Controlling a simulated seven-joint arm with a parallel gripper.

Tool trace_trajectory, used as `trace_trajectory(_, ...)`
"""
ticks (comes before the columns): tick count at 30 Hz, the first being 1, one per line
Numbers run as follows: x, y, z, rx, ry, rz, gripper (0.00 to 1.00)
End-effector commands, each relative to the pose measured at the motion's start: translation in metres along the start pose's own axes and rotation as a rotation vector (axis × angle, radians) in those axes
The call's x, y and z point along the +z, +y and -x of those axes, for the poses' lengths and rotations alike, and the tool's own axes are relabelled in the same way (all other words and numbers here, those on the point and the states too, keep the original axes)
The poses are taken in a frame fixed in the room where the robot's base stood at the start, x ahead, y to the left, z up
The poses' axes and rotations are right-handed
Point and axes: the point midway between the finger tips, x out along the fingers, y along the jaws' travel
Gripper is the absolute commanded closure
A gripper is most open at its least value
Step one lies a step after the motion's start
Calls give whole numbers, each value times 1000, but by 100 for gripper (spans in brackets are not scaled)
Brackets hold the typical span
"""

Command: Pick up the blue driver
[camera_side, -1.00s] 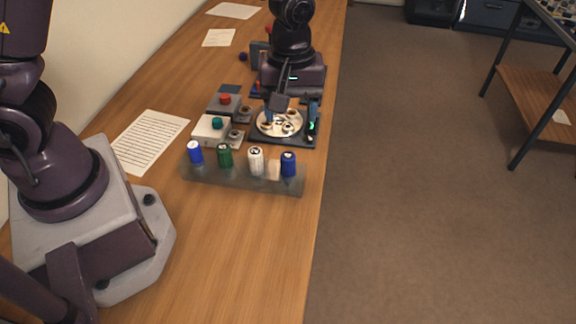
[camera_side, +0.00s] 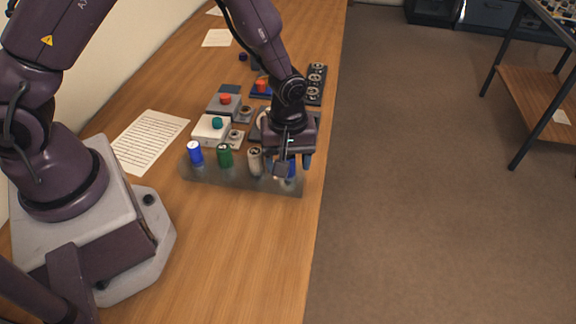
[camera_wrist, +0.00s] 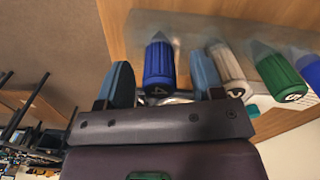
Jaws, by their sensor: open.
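A blue driver (camera_side: 291,171) stands at the right end of the rack (camera_side: 225,178) in the side view, partly hidden by my gripper (camera_side: 292,164). In the wrist view this blue driver (camera_wrist: 159,66) is between the two blue fingers of my gripper (camera_wrist: 162,78), with room on both sides. The gripper is open around or just above its handle; the exact height is hard to tell. A second blue driver (camera_side: 195,153) stands at the rack's left end; it also shows at the wrist view's right edge (camera_wrist: 311,68).
A white driver (camera_side: 255,161) stands close beside the gripper, with a green driver (camera_side: 225,155) left of it. Behind are a white box with a teal button (camera_side: 211,129) and a grey box with a red button (camera_side: 224,104). The table's right edge is close.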

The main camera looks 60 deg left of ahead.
Motion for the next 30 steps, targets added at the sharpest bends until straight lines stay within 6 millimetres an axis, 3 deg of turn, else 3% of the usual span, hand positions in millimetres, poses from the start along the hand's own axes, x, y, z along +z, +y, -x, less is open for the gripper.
trace_trajectory(10, 0, 0, -8, 2, 0, -1, 41)
trace_trajectory(15, 0, 0, -8, 1, 0, 0, 80)
trace_trajectory(17, 0, 0, -8, 1, 0, 0, 90)
trace_trajectory(30, 0, 1, 0, 2, 1, 0, 90)
